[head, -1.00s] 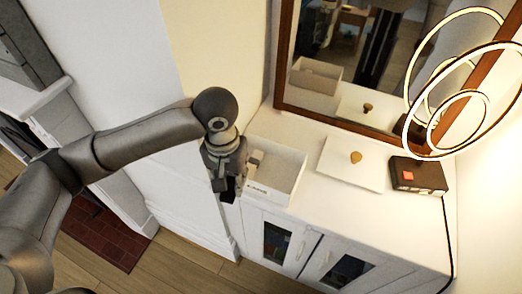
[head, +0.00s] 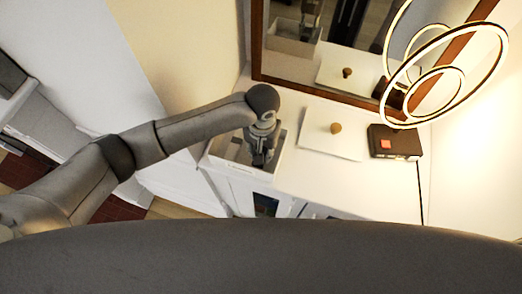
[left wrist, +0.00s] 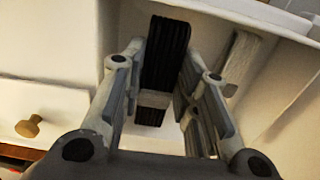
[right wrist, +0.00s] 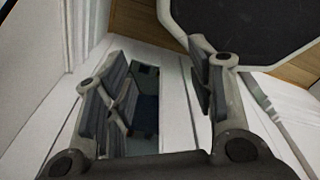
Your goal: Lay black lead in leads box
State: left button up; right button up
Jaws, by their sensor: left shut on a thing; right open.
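The black lead (left wrist: 166,50) is a dark ribbed piece between the fingers of my left gripper (left wrist: 163,85), which is shut on it. In the head view my left gripper (head: 262,160) points down into the open white leads box (head: 232,170) on the cabinet top. The lead itself is hidden there by the gripper. A pale beige bar (left wrist: 243,62) stands beside the lead inside the box. I cannot tell whether the lead touches the box floor. My right gripper (right wrist: 165,100) is open and empty in front of the white cabinet front with its dark glass pane.
A white lid with a wooden knob (head: 335,128) lies right of the box. Farther right is a black lamp base with a red square (head: 392,142) and glowing rings (head: 435,80). A framed mirror (head: 320,50) stands behind. My own dark body covers the bottom of the head view.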

pick_arm(q)
notch_tip(320, 180, down, 3)
jog(key=shift+f, duration=0.1)
pick_arm(e)
jog(key=shift+w+r, duration=0.3)
jog(key=shift+w, duration=0.45)
pick_arm(q)
jog(key=shift+f, duration=0.15)
pick_arm(e)
jog(key=shift+s, duration=0.1)
pick_arm(q)
jog(key=shift+f, duration=0.1)
jog(key=o, duration=1)
jog(key=shift+f, duration=0.1)
pick_arm(e)
jog(key=shift+s, duration=0.2)
pick_arm(q)
notch_tip(320, 180, up, 13)
jog(key=shift+f+b, duration=0.15)
jog(key=shift+b, duration=0.35)
pick_arm(e)
jog(key=shift+a+f, duration=0.15)
jog(key=shift+f, duration=0.5)
